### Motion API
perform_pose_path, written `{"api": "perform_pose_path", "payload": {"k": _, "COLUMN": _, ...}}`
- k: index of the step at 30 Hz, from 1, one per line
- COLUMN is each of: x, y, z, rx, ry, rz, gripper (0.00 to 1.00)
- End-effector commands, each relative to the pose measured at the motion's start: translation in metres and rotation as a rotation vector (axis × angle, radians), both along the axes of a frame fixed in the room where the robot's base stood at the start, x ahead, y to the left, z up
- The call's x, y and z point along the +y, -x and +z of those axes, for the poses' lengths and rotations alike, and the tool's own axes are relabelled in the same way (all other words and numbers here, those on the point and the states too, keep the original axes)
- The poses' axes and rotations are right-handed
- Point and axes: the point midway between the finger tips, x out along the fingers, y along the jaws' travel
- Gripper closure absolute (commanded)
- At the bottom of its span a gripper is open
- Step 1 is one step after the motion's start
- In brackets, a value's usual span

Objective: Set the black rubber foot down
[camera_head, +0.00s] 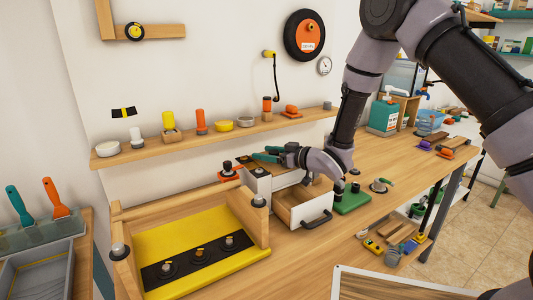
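My gripper (266,155) reaches in from the right with its teal fingers pointing left. It is over the top of a white and wooden drawer box (263,186). The fingers are small and seen from the side, so I cannot tell whether they are apart or closed on something. Several small dark pieces could be the black rubber foot: one stands on an orange-red base (229,176) left of the gripper, and others are on a green block (352,203) to the right. I cannot tell which it is.
A wooden frame with a yellow panel (190,277) and a black strip carrying several knobs stands at front left. The box's drawer (306,208) is open toward the front. A wall shelf (180,143) with small items runs behind. Bare bench (265,278) lies in front.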

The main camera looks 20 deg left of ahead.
Motion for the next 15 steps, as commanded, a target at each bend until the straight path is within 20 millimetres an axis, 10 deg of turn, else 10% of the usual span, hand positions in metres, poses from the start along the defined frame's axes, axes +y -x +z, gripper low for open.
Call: {"api": "perform_pose_path", "payload": {"k": 15, "x": -0.018, "y": 0.003, "z": 0.002, "rx": 0.003, "ry": 0.0, "rz": -0.006, "gripper": 0.29}}
